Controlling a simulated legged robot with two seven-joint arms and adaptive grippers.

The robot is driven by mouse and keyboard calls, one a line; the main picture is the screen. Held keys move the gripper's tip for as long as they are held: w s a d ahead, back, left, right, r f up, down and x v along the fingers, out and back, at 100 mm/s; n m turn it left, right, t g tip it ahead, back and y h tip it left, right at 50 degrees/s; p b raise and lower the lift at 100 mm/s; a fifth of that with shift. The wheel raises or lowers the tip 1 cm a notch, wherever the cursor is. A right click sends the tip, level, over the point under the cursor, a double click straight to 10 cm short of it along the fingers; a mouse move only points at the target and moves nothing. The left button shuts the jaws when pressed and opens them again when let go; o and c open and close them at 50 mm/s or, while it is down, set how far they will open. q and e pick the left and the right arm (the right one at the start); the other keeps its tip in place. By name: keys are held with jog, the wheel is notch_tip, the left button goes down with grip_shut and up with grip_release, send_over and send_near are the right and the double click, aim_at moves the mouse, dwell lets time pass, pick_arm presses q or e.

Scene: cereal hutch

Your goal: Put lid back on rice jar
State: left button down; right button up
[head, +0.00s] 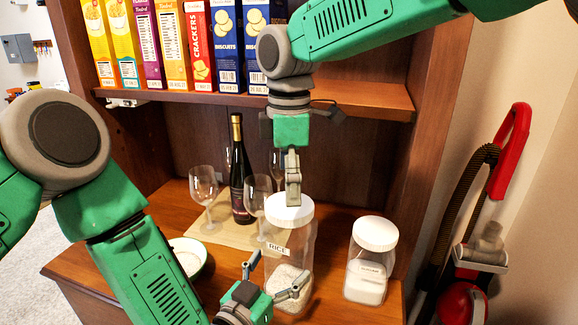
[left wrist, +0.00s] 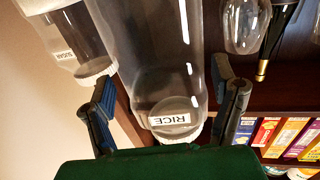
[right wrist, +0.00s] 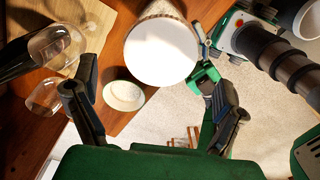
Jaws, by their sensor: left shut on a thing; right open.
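The clear rice jar (head: 290,250), labelled RICE and partly filled, stands on the hutch counter. The left wrist view shows the jar (left wrist: 160,60) between my left fingers. My left gripper (head: 280,268) is shut around its lower part. The white lid (head: 289,211) sits on the jar's mouth; how firmly it is seated I cannot tell. My right gripper (head: 293,190) points down just above the lid, open and empty. In the right wrist view the round lid (right wrist: 160,52) lies ahead of the open fingers.
A sugar jar (head: 374,260) with a white lid stands right of the rice jar. A dark bottle (head: 240,185) and wine glasses (head: 204,186) stand behind left on a mat. A white bowl (head: 188,256) is at left. A shelf (head: 340,98) with boxes is above.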

jog(key=shift+f, duration=2.6)
jog(key=c, duration=1.2)
jog(key=m, duration=0.5)
jog(key=shift+c, duration=0.2)
jog(key=m, duration=0.4)
jog(key=o, duration=1.3)
